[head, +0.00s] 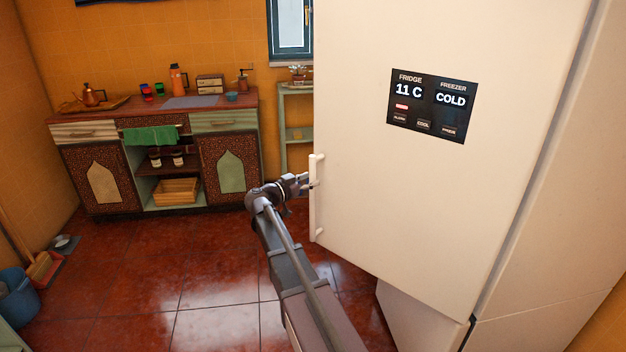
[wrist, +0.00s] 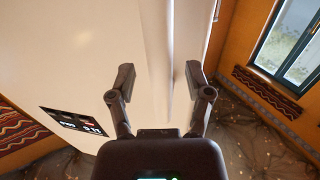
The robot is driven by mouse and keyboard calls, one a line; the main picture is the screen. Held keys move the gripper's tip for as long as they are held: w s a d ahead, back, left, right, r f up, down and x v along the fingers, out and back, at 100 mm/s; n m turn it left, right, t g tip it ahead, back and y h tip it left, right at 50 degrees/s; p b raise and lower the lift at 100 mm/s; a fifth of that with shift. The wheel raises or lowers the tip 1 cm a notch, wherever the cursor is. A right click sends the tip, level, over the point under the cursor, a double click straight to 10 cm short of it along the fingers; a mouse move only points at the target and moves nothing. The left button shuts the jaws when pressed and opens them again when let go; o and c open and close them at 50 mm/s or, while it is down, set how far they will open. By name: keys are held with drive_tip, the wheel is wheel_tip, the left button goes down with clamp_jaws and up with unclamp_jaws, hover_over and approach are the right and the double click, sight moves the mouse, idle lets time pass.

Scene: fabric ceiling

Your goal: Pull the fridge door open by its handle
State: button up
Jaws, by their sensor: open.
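The fridge door (head: 400,190) is a tall white panel filling the right half of the head view. Its left edge juts out past the freezer section below, so it looks partly swung out; its inside is hidden. A white vertical bar handle (head: 318,222) is fixed along that left edge. My gripper (head: 308,183) is at the upper half of the handle. In the wrist view its two fingers (wrist: 158,85) are spread open, with a pale upright strip, seemingly the handle (wrist: 157,50), between them. I cannot tell whether a finger touches it.
A white freezer section (head: 425,320) stands below the door. A sideboard (head: 160,155) with kitchenware stands at the back left, beside a small green shelf (head: 297,125). A blue bucket (head: 18,297) is at the far left. The tiled floor (head: 190,270) left of my arm is clear.

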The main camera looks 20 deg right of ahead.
drive_tip(key=shift+w+d, duration=0.15)
drive_tip(key=shift+d, duration=0.5)
clamp_jaws()
drive_tip(key=shift+d, duration=0.1)
drive_tip(key=shift+s, duration=0.2)
